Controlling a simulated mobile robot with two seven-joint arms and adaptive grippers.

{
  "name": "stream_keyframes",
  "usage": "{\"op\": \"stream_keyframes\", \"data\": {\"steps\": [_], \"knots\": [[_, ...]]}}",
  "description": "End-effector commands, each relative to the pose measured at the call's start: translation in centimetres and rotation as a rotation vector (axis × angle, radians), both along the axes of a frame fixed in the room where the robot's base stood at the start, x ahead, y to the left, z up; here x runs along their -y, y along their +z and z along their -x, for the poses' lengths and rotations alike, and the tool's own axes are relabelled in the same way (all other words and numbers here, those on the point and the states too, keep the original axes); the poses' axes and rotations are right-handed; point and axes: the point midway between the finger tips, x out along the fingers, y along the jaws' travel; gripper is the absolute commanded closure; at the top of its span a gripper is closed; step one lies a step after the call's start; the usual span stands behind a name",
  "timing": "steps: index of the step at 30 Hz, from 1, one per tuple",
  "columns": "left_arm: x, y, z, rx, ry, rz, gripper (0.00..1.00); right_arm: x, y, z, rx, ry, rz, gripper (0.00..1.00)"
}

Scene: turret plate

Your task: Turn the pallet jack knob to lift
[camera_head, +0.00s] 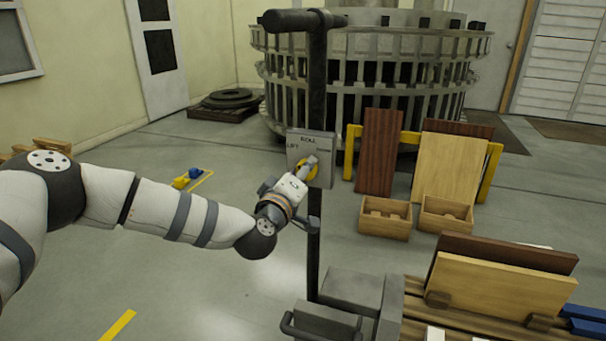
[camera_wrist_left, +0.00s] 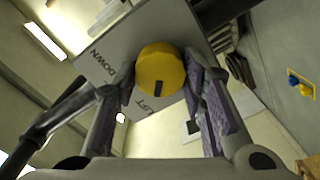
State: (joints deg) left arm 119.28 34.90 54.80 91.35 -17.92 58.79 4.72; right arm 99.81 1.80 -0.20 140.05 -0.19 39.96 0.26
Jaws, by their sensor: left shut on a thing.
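The pallet jack's grey control plate (camera_head: 325,147) is on its upright dark post, with the words ROLL and LIFT readable in the head view. The round yellow knob (camera_wrist_left: 160,68) is in the middle of the plate, with only part of its edge showing in the head view (camera_head: 313,173). My left gripper (camera_head: 306,174) is at the plate. In the left wrist view its two fingers (camera_wrist_left: 164,92) are shut on the knob, one on each side. The knob's black mark points close to the word LIFT. DOWN is readable on the plate's left. My right gripper is not in view.
The pallet jack's post and handle (camera_head: 318,75) rise beside my left arm. A loaded pallet (camera_head: 470,325) with boards stands at the lower right. Two wooden boxes (camera_head: 385,232) and leaning panels are behind it. Open floor (camera_head: 190,270) lies on the left.

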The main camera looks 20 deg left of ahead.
Motion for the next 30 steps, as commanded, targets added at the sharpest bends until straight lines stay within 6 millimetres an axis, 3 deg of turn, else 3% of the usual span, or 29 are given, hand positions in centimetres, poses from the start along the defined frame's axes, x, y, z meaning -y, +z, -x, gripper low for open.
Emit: {"op": "stream_keyframes", "data": {"steps": [20,21,23,24,30], "knots": [[0.06,-0.14,0.04,-0.006,-0.002,0.064,0.9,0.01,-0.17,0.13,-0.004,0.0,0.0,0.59],[0.05,-0.13,0.04,-0.006,-0.002,0.064,0.6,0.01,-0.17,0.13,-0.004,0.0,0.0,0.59],[0.05,-0.12,0.03,-0.006,-0.002,0.064,0.47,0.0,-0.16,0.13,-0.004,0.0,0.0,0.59],[0.04,-0.11,0.03,-0.006,-0.002,0.063,0.42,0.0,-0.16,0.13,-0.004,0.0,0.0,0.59],[0.03,-0.07,0.02,-0.004,-0.002,0.062,0.42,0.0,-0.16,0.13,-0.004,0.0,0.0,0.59]]}}
